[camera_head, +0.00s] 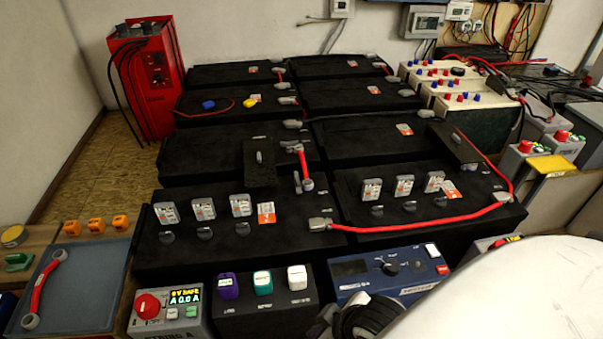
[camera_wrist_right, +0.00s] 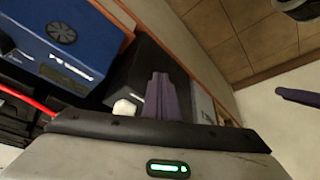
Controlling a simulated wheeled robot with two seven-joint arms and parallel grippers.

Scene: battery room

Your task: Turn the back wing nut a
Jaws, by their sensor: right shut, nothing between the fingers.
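A small grey upright piece (camera_head: 260,157) on a black block (camera_head: 260,172) at the middle left of the battery bank looks like a wing nut. A second black block (camera_head: 454,143) lies at the right of the bank. I cannot read which wing nut is a. In the right wrist view my right gripper (camera_wrist_right: 162,97) is shut and empty, its purple-grey fingers together. In the head view only a dark part of it shows at the bottom edge, in front of the batteries and apart from the blocks. My left gripper is not in view.
Black batteries carry red cables (camera_head: 420,226) and small tagged meters. A grey control box (camera_head: 165,314), a black box with coloured caps (camera_head: 265,312) and a blue tester (camera_head: 385,270) stand in front. A blue-grey mat (camera_head: 75,275) lies left. A red cabinet (camera_head: 144,80) stands behind.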

